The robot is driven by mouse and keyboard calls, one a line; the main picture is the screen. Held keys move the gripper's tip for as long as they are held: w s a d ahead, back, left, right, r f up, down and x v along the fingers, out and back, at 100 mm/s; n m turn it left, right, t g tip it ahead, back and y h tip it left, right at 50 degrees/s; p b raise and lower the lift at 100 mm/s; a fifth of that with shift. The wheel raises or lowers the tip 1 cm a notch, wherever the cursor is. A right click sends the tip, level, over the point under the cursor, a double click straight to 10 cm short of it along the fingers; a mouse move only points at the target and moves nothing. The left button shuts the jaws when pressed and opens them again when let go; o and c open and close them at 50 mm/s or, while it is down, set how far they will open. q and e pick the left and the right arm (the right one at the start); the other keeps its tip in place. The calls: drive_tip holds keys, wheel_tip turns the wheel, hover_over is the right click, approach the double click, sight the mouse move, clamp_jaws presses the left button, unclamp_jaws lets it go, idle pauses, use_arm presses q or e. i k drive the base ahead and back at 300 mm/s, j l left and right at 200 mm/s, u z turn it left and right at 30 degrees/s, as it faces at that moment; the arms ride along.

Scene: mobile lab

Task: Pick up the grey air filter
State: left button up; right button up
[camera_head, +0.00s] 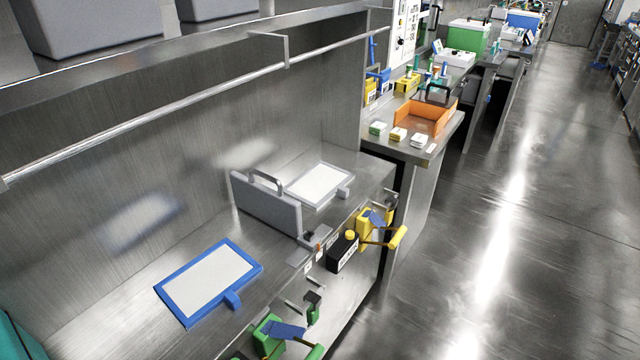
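A flat panel with a white face and a light grey frame, the grey air filter (318,185), lies on the steel bench toward its back right end. A small grey tab sticks out at its right side. A dark grey upright panel (265,208) with a handle on top stands just left of it and hides part of its left edge. A similar white panel with a blue frame (209,282) lies nearer, with a blue tab at its front. Neither of my grippers is in view.
A black box (343,252), a yellow clamp-like device (370,228) and a green one (277,333) sit along the bench's front edge. A rail (150,119) runs above the bench. An orange tray (425,118) stands beyond. The floor at right is clear.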

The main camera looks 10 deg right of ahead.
sight(318, 185)
drive_tip(key=i+l+u, duration=0.1)
drive_tip(key=l, duration=0.35)
drive_tip(key=i+l+u, duration=0.1)
drive_tip(key=l, duration=0.3)
drive_tip(key=i+l+u, duration=0.1)
drive_tip(key=i+l, duration=0.15)
drive_tip(key=l, duration=0.25)
drive_tip(key=i+l+u, duration=0.1)
drive_tip(key=l, duration=0.35)
drive_tip(key=i+l+u, duration=0.1)
drive_tip(key=l, duration=0.35)
